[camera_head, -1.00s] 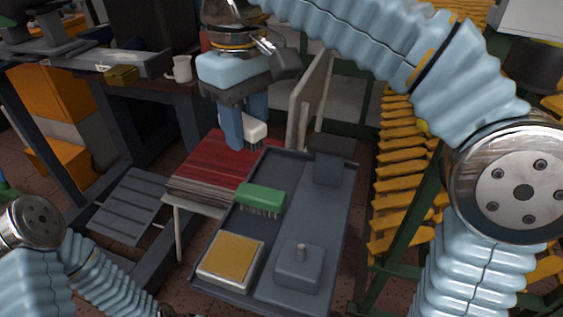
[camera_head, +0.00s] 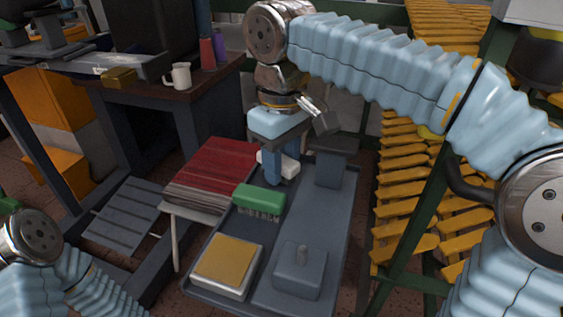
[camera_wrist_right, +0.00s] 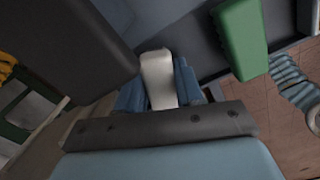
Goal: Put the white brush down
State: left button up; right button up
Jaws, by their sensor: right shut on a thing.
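The white brush (camera_head: 290,166) is between the blue fingers of my right gripper (camera_head: 272,172), over the far part of the grey tray (camera_head: 322,222). It looks low, close to the tray floor, but I cannot tell whether it touches. In the right wrist view the white brush (camera_wrist_right: 158,78) sits between both fingers of the right gripper (camera_wrist_right: 160,95), which is shut on it. Its bristles are hidden. My left arm shows at the lower left, but its gripper is not in view.
A green brush (camera_head: 259,201) lies just in front, also in the wrist view (camera_wrist_right: 240,38). A grey post-like stand (camera_head: 330,165) rises close on the right. A yellow-topped box (camera_head: 226,262) and a grey block (camera_head: 299,270) stand nearer. Red-covered stack (camera_head: 215,172) borders the left.

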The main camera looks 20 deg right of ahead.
jog(key=shift+f, duration=0.15)
jog(key=o, duration=0.9)
notch_tip(320, 180, up, 12)
jog(key=p, duration=0.3)
jog(key=shift+r+p, duration=0.2)
jog(key=shift+p, duration=0.15)
